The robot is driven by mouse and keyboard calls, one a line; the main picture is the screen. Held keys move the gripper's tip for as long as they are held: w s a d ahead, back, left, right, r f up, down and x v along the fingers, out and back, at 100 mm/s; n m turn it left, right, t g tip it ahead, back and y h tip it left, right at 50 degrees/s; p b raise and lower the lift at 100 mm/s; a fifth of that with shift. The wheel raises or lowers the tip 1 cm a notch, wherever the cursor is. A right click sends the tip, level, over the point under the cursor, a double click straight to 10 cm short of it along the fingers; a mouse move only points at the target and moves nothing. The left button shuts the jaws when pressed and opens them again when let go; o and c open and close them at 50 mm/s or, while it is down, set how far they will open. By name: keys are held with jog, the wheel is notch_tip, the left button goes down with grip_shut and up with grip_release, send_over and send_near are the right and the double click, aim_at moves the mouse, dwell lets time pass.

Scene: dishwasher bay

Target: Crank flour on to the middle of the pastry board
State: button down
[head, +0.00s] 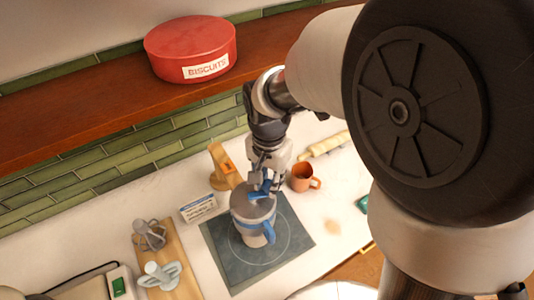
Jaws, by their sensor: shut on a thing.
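The flour sifter (249,221) is a grey canister with a blue band and a blue side handle. It stands out over the middle of the dark square pastry board (228,262), which bears a thin pale ring. I cannot tell whether the sifter touches the board. My gripper (262,190) points down at the sifter's top and is shut on its upper part. The exact grip is small and partly hidden by the fingers. No flour can be made out on the visible part of the board.
An orange-brown mug (305,178) stands right of my gripper, with a rolling pin (325,144) behind. A wooden stand (223,168) and a small sign (198,208) are to the left. A wooden board (176,262) holds metal tools. A red biscuit tin (190,50) sits on the shelf.

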jog(key=shift+s+m, duration=0.4)
jog(key=shift+m, duration=0.7)
jog(key=shift+d, duration=0.1)
jog(key=c, duration=1.3)
grip_release()
jog(key=shift+s, duration=0.1)
notch_tip(320, 180, up, 12)
jog(key=shift+r, duration=0.1)
